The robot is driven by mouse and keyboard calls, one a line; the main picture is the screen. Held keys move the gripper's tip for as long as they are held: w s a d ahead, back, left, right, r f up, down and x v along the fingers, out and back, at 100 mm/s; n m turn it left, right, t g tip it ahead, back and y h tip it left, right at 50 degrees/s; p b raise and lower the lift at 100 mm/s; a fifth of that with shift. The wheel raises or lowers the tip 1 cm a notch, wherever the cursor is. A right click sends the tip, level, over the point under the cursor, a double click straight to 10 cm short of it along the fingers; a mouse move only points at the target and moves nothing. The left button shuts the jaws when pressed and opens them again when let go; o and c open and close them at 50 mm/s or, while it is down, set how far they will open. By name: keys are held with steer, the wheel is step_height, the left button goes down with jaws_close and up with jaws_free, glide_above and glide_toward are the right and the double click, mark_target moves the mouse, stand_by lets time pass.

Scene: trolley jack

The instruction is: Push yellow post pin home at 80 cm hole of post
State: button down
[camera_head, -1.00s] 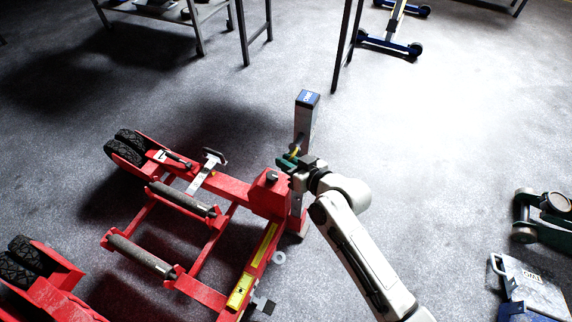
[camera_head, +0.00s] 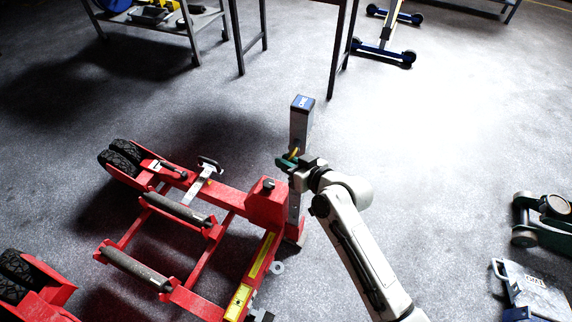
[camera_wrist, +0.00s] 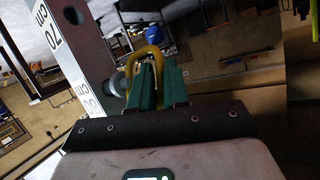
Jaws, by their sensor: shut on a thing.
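The post (camera_head: 301,120) is a grey upright with a blue cap, standing at the corner of the red jack frame. In the wrist view the post (camera_wrist: 80,50) slants down the left side, with a white label reading "70 cm", part of another label lower down, and a dark round hole near the top. My gripper (camera_head: 289,161) is beside the post, and its green fingers (camera_wrist: 157,88) are shut on the yellow pin (camera_wrist: 146,54). The pin's yellow loop stands up between the fingers. A grey round part beside the fingers reaches toward the post. How deep the pin sits is hidden.
The red trolley jack (camera_head: 266,205) with rollers and black wheels fills the lower left. Grey benches (camera_head: 195,35) stand at the back. A green jack (camera_head: 540,225) and a grey-blue case (camera_head: 530,285) lie at the right.

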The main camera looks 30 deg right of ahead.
steer(key=shift+w+d+b, duration=0.7)
steer(key=shift+d+b, duration=0.1)
steer(key=shift+d, duration=0.15)
steer(key=c, duration=1)
jaws_free()
steer(key=shift+c, duration=0.2)
steer(key=shift+s, duration=0.1)
steer(key=v, duration=1)
steer(key=shift+s, duration=0.35)
steer(key=shift+r, duration=0.15)
steer(key=s+f+g+h, duration=0.1)
steer(key=s+f+g, duration=0.2)
steer(key=s, duration=0.5)
steer(key=s+a+f+g+h, duration=0.1)
steer(key=s+f+g, duration=0.2)
steer(key=s+g, duration=0.2)
steer(key=s+f+g+h+p, duration=0.1)
steer(key=s+f+g, duration=0.2)
steer(key=s, duration=0.8)
steer(key=shift+s+a+f+m+g+h, duration=0.2)
steer(key=shift+a+m+g+h, duration=0.15)
steer(key=shift+g, duration=0.45)
